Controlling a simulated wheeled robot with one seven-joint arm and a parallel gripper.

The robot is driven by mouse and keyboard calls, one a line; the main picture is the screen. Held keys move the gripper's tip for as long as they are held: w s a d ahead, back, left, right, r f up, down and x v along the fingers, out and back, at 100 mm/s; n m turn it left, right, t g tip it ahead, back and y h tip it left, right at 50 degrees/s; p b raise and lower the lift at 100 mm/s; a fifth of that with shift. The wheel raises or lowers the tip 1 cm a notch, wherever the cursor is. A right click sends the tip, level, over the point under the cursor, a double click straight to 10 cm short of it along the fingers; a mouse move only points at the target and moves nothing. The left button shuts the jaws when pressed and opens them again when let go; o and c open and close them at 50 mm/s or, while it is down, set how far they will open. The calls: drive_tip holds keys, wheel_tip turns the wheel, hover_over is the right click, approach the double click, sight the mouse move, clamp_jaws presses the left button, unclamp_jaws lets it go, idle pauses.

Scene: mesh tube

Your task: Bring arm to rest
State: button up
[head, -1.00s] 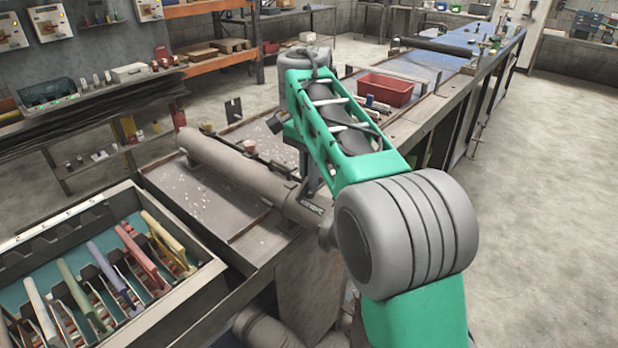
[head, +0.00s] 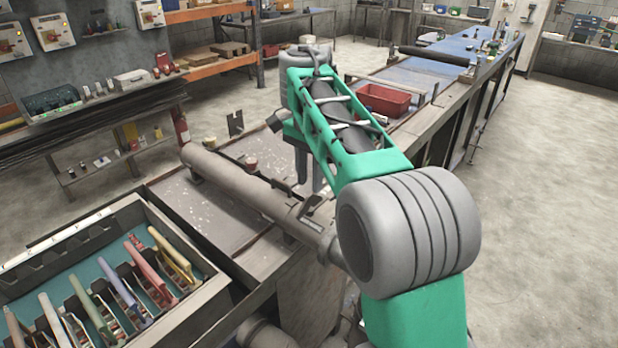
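My green and grey arm reaches forward over the workbench (head: 185,205), its elbow large in the foreground and bent. My gripper (head: 309,180) hangs below the far end of the arm, pointing down, partly hidden by the green forearm. Its two grey fingers show with a gap between them, and I see nothing held there. A long grey tube (head: 235,185) lies across the bench, left of and below my gripper. I cannot tell how far the fingertips are from the tube.
A crate (head: 205,262) with several coloured-handled items stands at front left. A red bin (head: 385,98) sits on the bench behind my forearm. Orange shelving (head: 215,65) stands at the back left. Open floor (head: 560,200) lies to the right.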

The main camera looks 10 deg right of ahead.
drive_tip(key=shift+r+p, duration=0.3)
drive_tip(key=shift+r, duration=0.65)
drive_tip(key=shift+f, duration=0.1)
drive_tip(key=s+f+n, duration=0.1)
drive_tip(key=s+n, duration=0.1)
drive_tip(key=s, duration=0.1)
drive_tip(key=s+d+f+n+t, duration=0.1)
drive_tip(key=s, duration=0.2)
drive_tip(key=s+d+f+n, duration=0.1)
drive_tip(key=s+n, duration=0.1)
drive_tip(key=s, duration=0.1)
drive_tip(key=shift+s+n+t+h, duration=0.3)
drive_tip(key=shift+s+t+h, duration=0.1)
drive_tip(key=s+a+f+n+t, duration=0.2)
drive_tip(key=s+f+n, duration=0.3)
drive_tip(key=s+f, duration=0.4)
drive_tip(key=shift+s+a+n+y, duration=0.25)
drive_tip(key=shift+s+n+y, duration=0.05)
drive_tip(key=shift+s+y, duration=0.1)
drive_tip(key=shift+o, duration=0.3)
